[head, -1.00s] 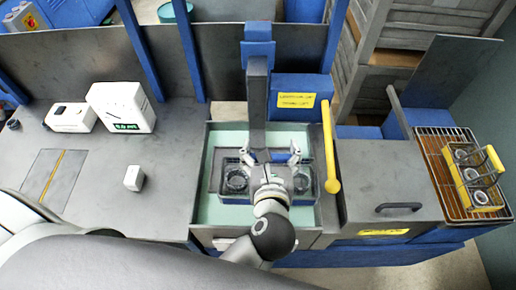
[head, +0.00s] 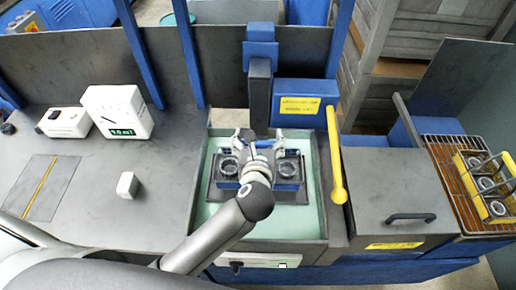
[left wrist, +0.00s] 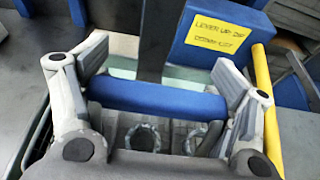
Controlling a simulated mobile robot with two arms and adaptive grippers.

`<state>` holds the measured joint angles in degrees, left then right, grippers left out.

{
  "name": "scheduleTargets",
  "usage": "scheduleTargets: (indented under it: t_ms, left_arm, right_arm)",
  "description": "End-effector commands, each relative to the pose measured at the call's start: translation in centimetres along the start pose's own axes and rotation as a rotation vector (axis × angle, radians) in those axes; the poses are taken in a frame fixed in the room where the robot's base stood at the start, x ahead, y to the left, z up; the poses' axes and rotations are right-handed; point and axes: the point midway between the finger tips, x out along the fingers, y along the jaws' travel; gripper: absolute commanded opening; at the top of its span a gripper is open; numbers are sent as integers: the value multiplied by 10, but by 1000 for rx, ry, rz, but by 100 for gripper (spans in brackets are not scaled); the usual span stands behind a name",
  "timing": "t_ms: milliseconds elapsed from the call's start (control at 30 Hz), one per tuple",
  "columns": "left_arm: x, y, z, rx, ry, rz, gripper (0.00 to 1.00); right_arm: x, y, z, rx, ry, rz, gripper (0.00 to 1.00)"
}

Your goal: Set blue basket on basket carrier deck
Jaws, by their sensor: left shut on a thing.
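The blue basket (head: 288,185) holds dark rings and sits over the dark carrier deck (head: 214,192) inside the pale green tank. I cannot tell whether its base touches the deck. My left gripper (head: 260,136) is above the basket, with its fingers shut on the blue handle bar. In the left wrist view, that blue handle (left wrist: 150,96) lies across between the two fingers (left wrist: 148,70), with ring rims below it. The gripper and wrist hide the basket's middle. My right gripper is not in view.
A grey post (head: 260,95) stands just behind the gripper. A yellow lever (head: 334,155) rises at the tank's right edge. A yellow basket (head: 486,186) stands on a wire rack (head: 449,165) at the far right. White boxes (head: 118,110) stand on the left bench.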

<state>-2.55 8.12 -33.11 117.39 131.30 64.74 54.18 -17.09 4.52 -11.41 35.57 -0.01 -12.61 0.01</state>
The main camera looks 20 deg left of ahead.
Motion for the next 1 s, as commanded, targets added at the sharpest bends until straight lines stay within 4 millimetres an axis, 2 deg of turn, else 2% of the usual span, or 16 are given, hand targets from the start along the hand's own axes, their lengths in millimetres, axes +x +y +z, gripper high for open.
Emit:
scheduleTargets:
  t_ms: [67,300,767,800,933,1000]
  left_arm:
    - [8,2,-5,0,-7,1,31]
    - [16,2,-29,0,-6,-1,31]
    - [17,2,-33,-1,-5,-1,31]
    - [18,2,-36,0,1,0,83]
    - [17,2,-35,1,0,0,100]
    - [17,2,-35,1,0,0,100]
  right_arm:
    - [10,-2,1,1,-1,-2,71]
    - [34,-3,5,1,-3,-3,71]
    - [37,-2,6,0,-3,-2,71]
    - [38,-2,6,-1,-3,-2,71]
    - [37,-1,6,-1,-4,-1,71]
    - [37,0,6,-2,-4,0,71]
